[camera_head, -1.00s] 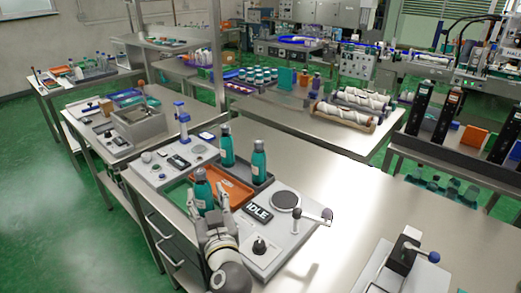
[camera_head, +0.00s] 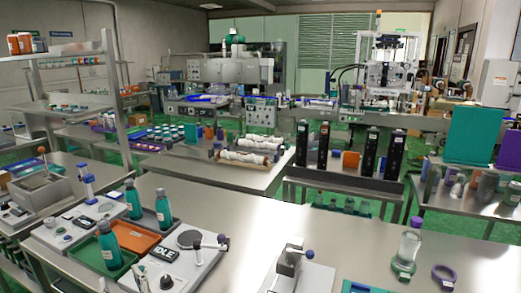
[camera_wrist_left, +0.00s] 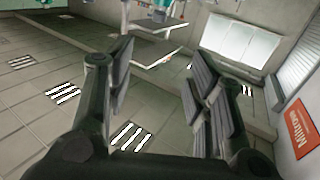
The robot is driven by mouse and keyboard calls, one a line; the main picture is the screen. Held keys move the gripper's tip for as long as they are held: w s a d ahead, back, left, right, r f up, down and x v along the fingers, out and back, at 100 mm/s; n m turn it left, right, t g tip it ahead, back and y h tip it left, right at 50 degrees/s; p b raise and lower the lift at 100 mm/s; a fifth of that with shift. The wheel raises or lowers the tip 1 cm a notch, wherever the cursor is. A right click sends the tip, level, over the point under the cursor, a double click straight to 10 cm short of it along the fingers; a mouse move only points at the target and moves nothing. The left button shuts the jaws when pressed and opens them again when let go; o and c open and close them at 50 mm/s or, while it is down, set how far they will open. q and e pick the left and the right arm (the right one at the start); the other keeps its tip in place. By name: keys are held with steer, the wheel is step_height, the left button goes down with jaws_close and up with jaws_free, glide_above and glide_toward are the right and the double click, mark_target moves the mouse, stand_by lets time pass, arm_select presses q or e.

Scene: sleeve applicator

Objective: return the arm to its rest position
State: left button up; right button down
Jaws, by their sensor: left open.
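My left gripper (camera_wrist_left: 160,85) shows in the left wrist view, with its two dark padded fingers spread apart and nothing between them. It faces open floor and a wall, away from any worktop surface close by. Neither gripper shows clearly in the head view. The sleeve applicator unit, with a display reading IDLE (camera_head: 164,253), stands on the bench at lower left. A teal bottle (camera_head: 108,245) stands at the green tray in front, and two more teal bottles (camera_head: 133,199) (camera_head: 163,208) stand behind it near the orange tray (camera_head: 137,236).
A lever device (camera_head: 290,262) stands at the bench's front middle. A clear bottle (camera_head: 407,250) and a purple ring (camera_head: 444,275) are at right. The metal bench top (camera_head: 345,235) between is clear. The wrist view shows an orange wall sign (camera_wrist_left: 302,128).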

arm_select(q)
steer(key=s+d+f+m+g+h, duration=0.1)
steer(key=s+f+m+g+h, duration=0.25)
steer(key=s+f, duration=0.5)
steer(key=s+d+f+m+g+h, duration=0.2)
steer(key=s+f+g+h, duration=0.3)
steer(key=f, duration=0.6)
steer(key=s+d+f+m+g+h, duration=0.25)
steer(key=s+d+m, duration=0.2)
steer(key=s, duration=0.55)
step_height(320, 180, down, 25)
steer(key=s, duration=0.2)
steer(key=s+a+f+g, duration=0.1)
steer(key=s+a+f, duration=0.1)
steer(key=s+f, duration=1.4)
steer(key=shift+s+a+f+g, duration=0.2)
steer(key=shift+s+f+g, duration=0.2)
steer(key=shift+f, duration=0.35)
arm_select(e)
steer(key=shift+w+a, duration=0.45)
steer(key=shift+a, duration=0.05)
